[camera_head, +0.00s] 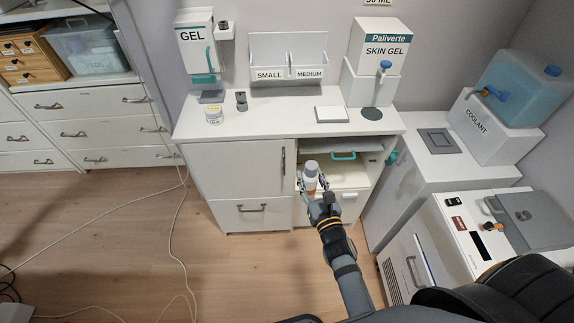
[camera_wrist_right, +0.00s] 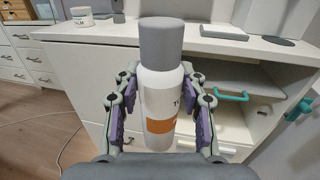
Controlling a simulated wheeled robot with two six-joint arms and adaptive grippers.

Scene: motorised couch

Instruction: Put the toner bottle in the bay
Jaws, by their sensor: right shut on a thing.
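The toner bottle (camera_wrist_right: 160,95) is white with a grey cap and an orange band, and it is upright between the purple pads of my right gripper (camera_wrist_right: 160,115). In the head view the bottle (camera_head: 310,177) and my right gripper (camera_head: 314,190) are in front of the open bay of the white cabinet. The bay (camera_head: 345,172) has a shelf and a turquoise handle inside; its lower part is partly hidden behind the bottle and gripper. My left gripper is not in view.
The cabinet top (camera_head: 270,122) holds a jar (camera_head: 214,115), a white pad (camera_head: 331,114) and dispensers. A closed door (camera_head: 238,170) is left of the bay. A coolant stand (camera_head: 440,150) and a grey-lidded machine (camera_head: 480,235) are on the right. The floor at left is mostly clear, with cables.

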